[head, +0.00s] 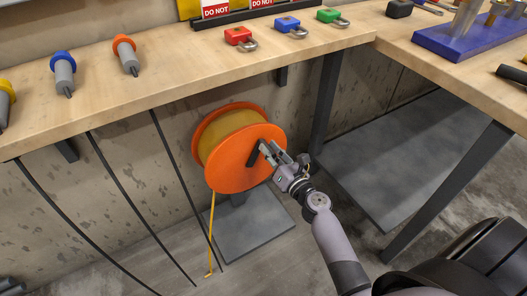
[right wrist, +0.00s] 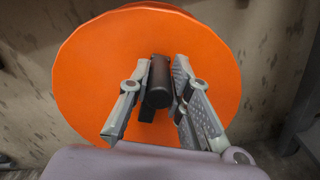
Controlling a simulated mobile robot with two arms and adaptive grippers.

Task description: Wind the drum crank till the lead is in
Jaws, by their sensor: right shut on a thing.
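An orange drum (head: 228,172) wound with yellow lead (head: 228,130) stands below the bench on a grey base plate (head: 250,222). A length of the lead hangs from the drum's left side, its end (head: 208,274) near the floor. The black crank (head: 253,154) is on the drum's front face. My right gripper (head: 268,153) is at the crank, shut on its dark handle (right wrist: 158,88). In the right wrist view the fingers of my right gripper (right wrist: 160,78) lie on both sides of the handle, before the orange flange (right wrist: 90,65). My left gripper is not in view.
The wooden bench (head: 180,75) overhangs the drum. It bears red (head: 239,37), blue (head: 289,26) and green (head: 330,16) padlocks and several plugs. A dark bench leg (head: 325,100) stands right of the drum. Black cables (head: 115,182) hang at the left.

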